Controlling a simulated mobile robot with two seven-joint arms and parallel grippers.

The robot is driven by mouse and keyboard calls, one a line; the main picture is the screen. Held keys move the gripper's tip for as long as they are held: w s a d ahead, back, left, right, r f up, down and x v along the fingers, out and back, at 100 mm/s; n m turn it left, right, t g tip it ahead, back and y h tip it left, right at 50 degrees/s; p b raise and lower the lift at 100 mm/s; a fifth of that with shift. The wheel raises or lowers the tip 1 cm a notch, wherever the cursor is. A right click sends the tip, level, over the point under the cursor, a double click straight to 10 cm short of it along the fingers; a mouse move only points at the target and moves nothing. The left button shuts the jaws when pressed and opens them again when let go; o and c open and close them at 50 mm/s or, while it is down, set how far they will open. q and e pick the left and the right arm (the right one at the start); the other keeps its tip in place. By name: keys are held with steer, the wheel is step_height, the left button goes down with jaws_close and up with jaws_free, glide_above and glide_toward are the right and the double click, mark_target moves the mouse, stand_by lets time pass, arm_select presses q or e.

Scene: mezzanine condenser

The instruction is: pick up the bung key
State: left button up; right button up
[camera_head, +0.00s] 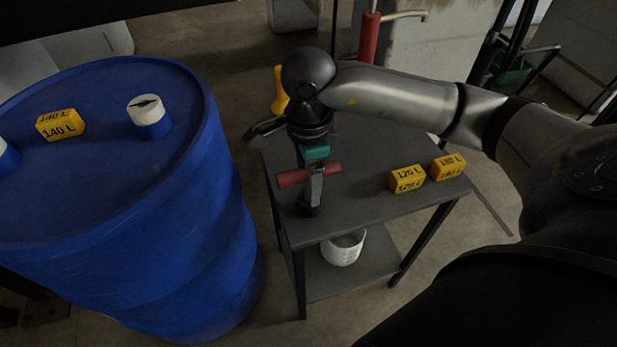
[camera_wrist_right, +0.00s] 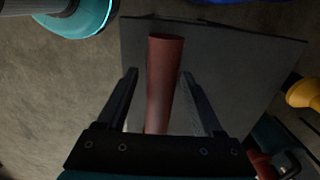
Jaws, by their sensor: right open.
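The bung key's red bar handle (camera_head: 292,179) shows over the dark grey cart top (camera_head: 345,215), level and crosswise. My right gripper (camera_head: 314,196) points down at it from above, and a grey finger crosses in front of the bar. In the right wrist view the red bar (camera_wrist_right: 164,60) lies between the two spread fingers of my right gripper (camera_wrist_right: 159,76), with a gap visible on each side. The gripper is open. The lower part of the key is mostly hidden behind the finger. My left gripper is not in view.
Yellow blocks marked 120 L (camera_head: 407,179) and 180 L (camera_head: 448,167) sit on the cart's right side. A white bucket (camera_head: 343,249) stands on the lower shelf. A blue drum (camera_head: 205,215) stands left of the cart. A yellow object (camera_head: 279,92) is behind my wrist.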

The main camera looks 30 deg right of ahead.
jaws_close()
stand_by(0.4)
